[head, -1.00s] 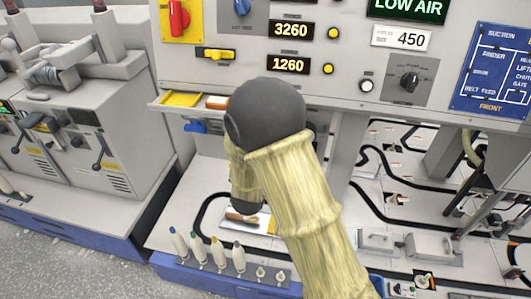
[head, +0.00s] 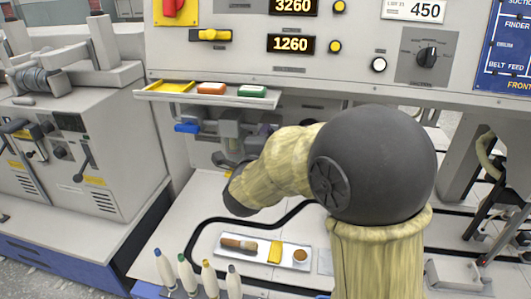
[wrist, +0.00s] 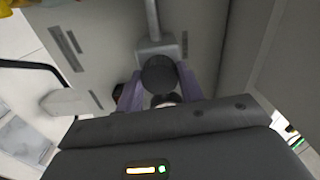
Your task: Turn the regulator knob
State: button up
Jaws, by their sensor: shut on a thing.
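The regulator knob (wrist: 158,73) is a dark round cap in the wrist view, below a grey pipe and block. The two purple-grey fingers of my gripper (wrist: 159,92) stand on either side of it and are shut on it. In the head view my arm bends left and reaches under the console's shelf. There the fingers and the knob are hard to make out behind my dark wrist. A grey assembly of pipes and fittings (head: 229,128) hangs under the shelf.
A narrow shelf (head: 160,96) with yellow, orange and green items juts out just above. A blue handle (head: 187,128) is to the left. A white tray (head: 222,256) with a brush lies below. Several bottles (head: 187,272) stand at the front.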

jog(key=shift+f+m+b, duration=0.15)
jog(key=shift+m+b, duration=0.25)
jog(key=o, duration=1)
jog(key=p+v, duration=0.1)
jog(key=v, duration=1.6)
jog(key=shift+s+a, duration=0.1)
jog(key=shift+s, duration=0.15)
